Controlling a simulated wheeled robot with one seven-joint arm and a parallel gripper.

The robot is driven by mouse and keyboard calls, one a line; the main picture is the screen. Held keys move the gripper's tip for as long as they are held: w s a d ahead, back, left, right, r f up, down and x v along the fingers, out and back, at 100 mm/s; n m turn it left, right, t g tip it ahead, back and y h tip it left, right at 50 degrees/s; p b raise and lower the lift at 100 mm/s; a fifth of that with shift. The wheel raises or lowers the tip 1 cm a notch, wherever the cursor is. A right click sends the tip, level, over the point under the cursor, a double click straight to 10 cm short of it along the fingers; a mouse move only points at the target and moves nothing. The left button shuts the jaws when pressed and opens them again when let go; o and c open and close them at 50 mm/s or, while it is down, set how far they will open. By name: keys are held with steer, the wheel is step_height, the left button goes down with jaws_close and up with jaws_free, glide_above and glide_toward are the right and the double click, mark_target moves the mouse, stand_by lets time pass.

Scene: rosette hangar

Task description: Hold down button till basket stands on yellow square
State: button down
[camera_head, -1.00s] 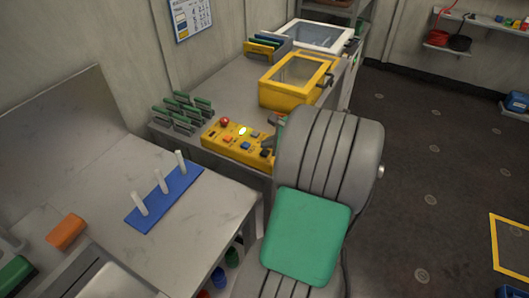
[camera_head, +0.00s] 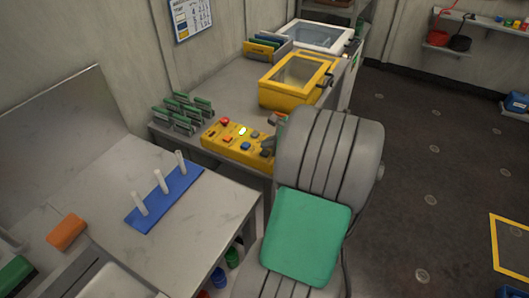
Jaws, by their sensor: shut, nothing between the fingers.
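The yellow control box (camera_head: 211,139) lies on the grey bench beyond my arm. On its top are a red round button (camera_head: 224,121), a lit green-white one (camera_head: 242,131), an orange-red one (camera_head: 227,139) and a blue one (camera_head: 245,146). My gripper (camera_head: 268,147) is at the right end of the box, mostly hidden behind my thick grey arm. Its fingers look shut and empty; I cannot tell whether they touch a button. The yellow square outline (camera_head: 494,245) is on the floor at the right, cut by the picture edge. A blue thing (camera_head: 514,292) shows at its lower corner; I cannot tell whether it is the basket.
A yellow lidded box (camera_head: 284,94) and a white lidded box (camera_head: 300,48) stand farther back on the bench. Green boards in a rack (camera_head: 181,114) stand left of the control box. A blue peg board (camera_head: 150,213) lies on the near table. The floor at right is mostly clear.

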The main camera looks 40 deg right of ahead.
steer(key=shift+f, duration=0.15)
stand_by(0.3)
steer(key=shift+f, duration=0.25)
